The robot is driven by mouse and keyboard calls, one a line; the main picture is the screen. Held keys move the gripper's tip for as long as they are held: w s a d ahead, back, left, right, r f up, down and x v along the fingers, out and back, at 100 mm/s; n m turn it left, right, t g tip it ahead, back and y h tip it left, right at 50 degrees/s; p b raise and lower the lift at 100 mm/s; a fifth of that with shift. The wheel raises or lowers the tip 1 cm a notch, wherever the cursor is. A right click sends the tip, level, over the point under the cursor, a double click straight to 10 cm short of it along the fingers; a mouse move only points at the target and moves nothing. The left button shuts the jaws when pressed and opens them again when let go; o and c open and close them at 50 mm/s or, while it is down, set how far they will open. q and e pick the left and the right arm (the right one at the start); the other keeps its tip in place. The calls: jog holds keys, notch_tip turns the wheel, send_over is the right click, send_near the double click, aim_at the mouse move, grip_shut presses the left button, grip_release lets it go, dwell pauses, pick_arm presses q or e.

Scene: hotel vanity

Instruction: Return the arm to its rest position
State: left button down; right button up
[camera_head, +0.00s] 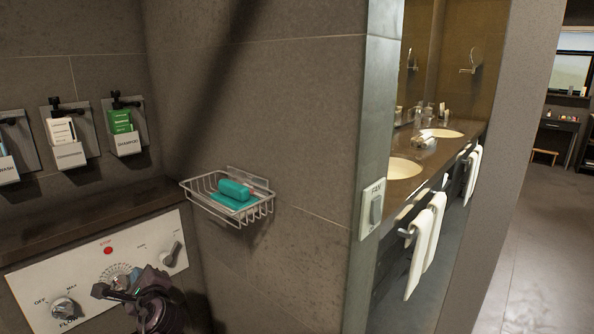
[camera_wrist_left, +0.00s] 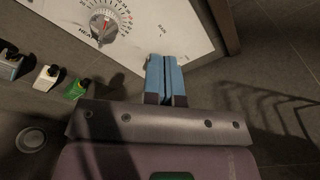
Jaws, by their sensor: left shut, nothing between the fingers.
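My left gripper (camera_head: 106,291) is low in the head view, in front of the white control panel (camera_head: 30,283) and close to its dials. I cannot tell from these views whether it touches the panel. In the left wrist view its two blue fingers (camera_wrist_left: 165,76) are together, with nothing between them. The wrist view also shows the panel (camera_wrist_left: 185,22) beyond the fingertips, with the heat dial (camera_wrist_left: 106,22) to their upper left. My right gripper is not in view.
A wire basket (camera_head: 258,218) holding a teal soap bar (camera_head: 235,190) is on the wall right of the panel. A dark ledge (camera_head: 90,222) runs above the panel, below several wall dispensers (camera_head: 66,146). A wall edge with a fan switch (camera_head: 375,210) stands farther right; open floor (camera_head: 545,240) lies beyond.

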pick_arm(q)
jog(key=s+d+f+n+t+h, duration=0.3)
jog(key=s+d+f+n+h, duration=0.5)
jog(key=n, duration=0.7)
jog(key=s+f+n+g+h, duration=0.1)
jog(key=s+f, duration=0.3)
jog(key=s, duration=0.5)
jog(key=s+d+f+n+g+h, duration=0.1)
jog(key=s+f+g, duration=0.1)
jog(key=s+f, duration=0.3)
jog(key=s+f+n+g+h, duration=0.1)
jog(key=s+f, duration=0.4)
jog(key=s, duration=0.7)
jog(key=shift+s+d+g+h, duration=0.15)
jog(key=shift+s+g+h, duration=0.25)
jog(key=shift+g, duration=0.1)
jog(key=shift+f, duration=0.1)
